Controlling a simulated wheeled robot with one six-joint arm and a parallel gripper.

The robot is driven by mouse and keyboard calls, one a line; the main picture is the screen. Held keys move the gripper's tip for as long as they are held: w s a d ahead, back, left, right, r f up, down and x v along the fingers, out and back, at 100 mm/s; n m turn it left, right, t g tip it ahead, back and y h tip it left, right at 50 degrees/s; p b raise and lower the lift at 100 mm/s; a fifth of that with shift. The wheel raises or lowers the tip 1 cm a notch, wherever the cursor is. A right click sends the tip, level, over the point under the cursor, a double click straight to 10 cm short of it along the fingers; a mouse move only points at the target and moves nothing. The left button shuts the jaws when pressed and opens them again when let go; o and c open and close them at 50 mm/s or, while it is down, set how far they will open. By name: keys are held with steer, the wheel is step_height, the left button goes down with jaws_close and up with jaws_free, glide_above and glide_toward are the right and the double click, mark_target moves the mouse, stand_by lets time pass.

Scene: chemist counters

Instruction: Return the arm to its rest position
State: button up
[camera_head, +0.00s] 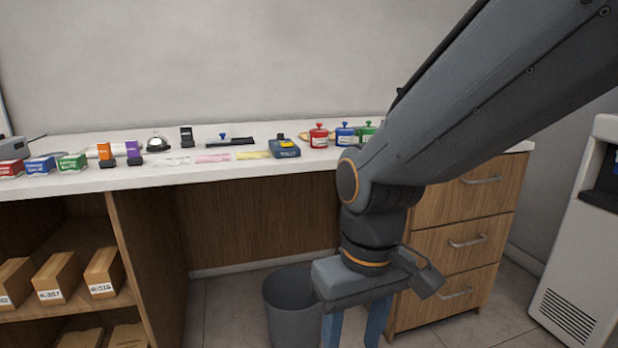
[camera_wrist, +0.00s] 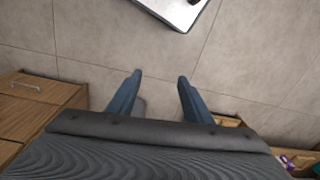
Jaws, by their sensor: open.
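My gripper (camera_head: 350,328) hangs low in front of the counter in the head view, pointing down, with its fingertips cut off by the lower edge. In the wrist view my gripper (camera_wrist: 158,80) shows two blue fingers spread apart with only floor tiles between them. It is open and empty. My arm comes in from the upper right, bends at an elbow joint and hides part of the counter's right end and the drawers.
A grey bin (camera_head: 292,310) stands just left of my gripper. The white counter (camera_head: 215,172) carries boxes, a bell, stampers and red, blue and green jars. Drawers (camera_head: 470,240) are behind my arm; a white machine (camera_head: 590,240) stands at right. Boxes (camera_head: 55,275) fill the left shelf.

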steer(key=s+d+r+m+p, duration=0.2)
steer(key=d+r+m+p, duration=0.2)
steer(key=d+r+p, duration=0.9)
steer(key=shift+s+r+m+h+p, duration=0.25)
steer(key=shift+r+p, duration=0.95)
steer(key=shift+p, duration=3.6)
